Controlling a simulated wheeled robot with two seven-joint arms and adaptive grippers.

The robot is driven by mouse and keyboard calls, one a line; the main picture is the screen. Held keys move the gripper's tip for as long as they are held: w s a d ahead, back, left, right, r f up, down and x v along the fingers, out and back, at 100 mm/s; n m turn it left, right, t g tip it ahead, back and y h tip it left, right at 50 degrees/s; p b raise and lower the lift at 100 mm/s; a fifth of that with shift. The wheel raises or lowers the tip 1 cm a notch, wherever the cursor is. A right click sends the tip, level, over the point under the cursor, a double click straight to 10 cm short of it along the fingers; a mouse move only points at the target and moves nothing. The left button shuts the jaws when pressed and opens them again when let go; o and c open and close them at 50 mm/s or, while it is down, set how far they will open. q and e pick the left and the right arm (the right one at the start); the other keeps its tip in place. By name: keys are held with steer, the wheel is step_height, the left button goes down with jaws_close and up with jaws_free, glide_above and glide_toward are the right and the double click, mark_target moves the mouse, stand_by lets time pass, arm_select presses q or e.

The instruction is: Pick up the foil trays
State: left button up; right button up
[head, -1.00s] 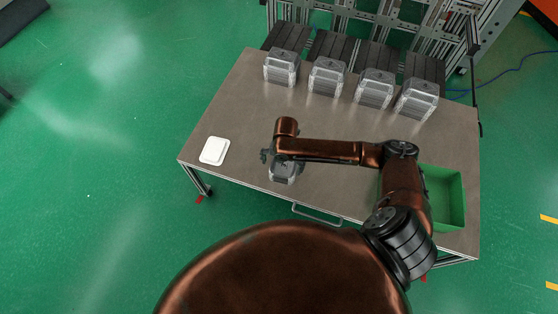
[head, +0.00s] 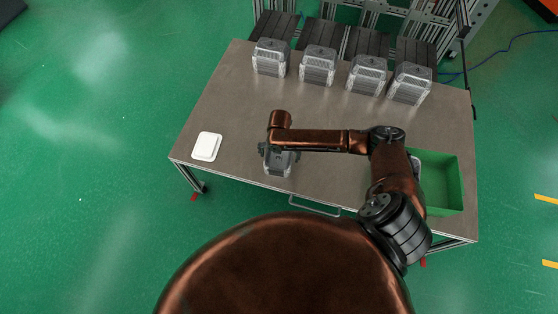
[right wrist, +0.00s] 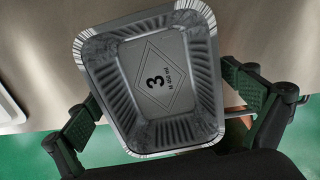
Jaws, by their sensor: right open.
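A silver foil tray (right wrist: 150,75) with ribbed walls and a "3" label on its bottom lies on the table near the front edge. It also shows in the head view (head: 278,168), partly hidden under my right arm. My right gripper (right wrist: 165,102) is open over this tray, with one finger on each side and visible gaps to the walls. The right gripper also shows in the head view (head: 280,153). Several stacks of foil trays stand along the back of the table, one at the far left (head: 270,58) and one at the far right (head: 410,84). My left gripper is not in view.
A white square object (head: 206,147) lies at the table's left front. A green bin (head: 440,182) stands at the right, partly behind my right arm. Dark racks (head: 322,33) adjoin the back edge. The middle of the table (head: 235,105) is clear.

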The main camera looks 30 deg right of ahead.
steer(key=shift+r, duration=0.1)
steer(key=c, duration=1.4)
steer(key=shift+o, duration=0.2)
steer(key=shift+r, duration=0.1)
